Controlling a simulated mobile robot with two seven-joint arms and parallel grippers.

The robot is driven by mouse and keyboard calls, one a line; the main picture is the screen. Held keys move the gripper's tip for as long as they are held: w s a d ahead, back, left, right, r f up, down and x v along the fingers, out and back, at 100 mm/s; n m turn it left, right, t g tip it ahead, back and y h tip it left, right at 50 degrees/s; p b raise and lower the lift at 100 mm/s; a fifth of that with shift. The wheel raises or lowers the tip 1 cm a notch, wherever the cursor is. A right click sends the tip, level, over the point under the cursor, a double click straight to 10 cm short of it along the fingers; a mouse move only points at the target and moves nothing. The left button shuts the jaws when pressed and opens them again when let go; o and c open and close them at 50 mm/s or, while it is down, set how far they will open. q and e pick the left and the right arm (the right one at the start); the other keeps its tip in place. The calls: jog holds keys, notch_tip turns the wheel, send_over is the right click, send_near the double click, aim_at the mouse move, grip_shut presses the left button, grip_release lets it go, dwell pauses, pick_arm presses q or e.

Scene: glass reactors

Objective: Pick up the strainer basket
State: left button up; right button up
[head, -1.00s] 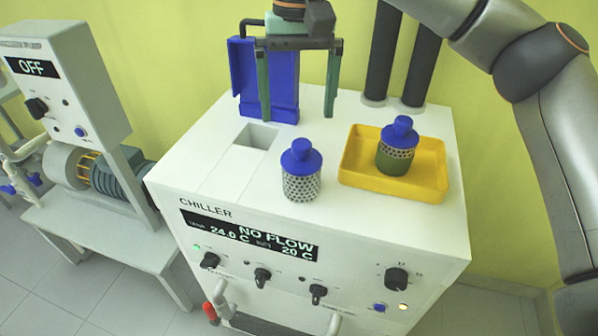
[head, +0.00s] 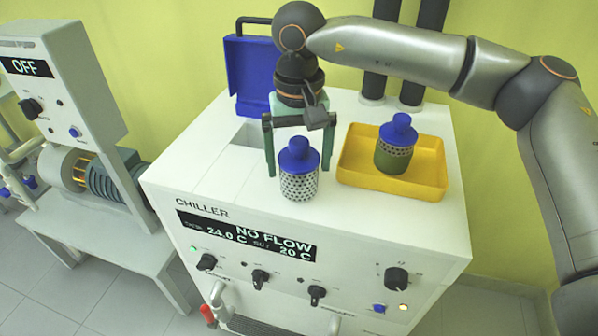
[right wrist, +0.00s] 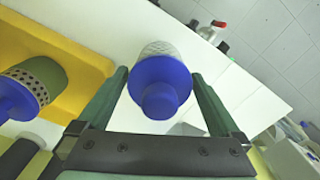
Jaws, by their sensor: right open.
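A strainer basket (head: 299,186) with a perforated pale metal body and a blue knobbed cap (head: 299,155) stands upright on the chiller top. In the right wrist view its blue cap (right wrist: 160,82) shows between the fingertips. A second basket (head: 393,158), also blue-capped but with a green lower part, stands in the yellow tray (head: 425,186). My right gripper (head: 299,171) is open, its green fingers pointing down on either side of the first basket's cap. My left gripper is out of view.
The white chiller (head: 200,180) has a square opening (head: 247,135) in its top, left of the basket. A blue lid (head: 250,75) stands up behind it. Dark pipes (head: 376,85) rise at the back. A pump unit (head: 60,90) stands at left.

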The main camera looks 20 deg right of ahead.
jog(key=shift+f, duration=0.1)
jog(key=shift+c, duration=0.2)
jog(key=c, duration=1.3)
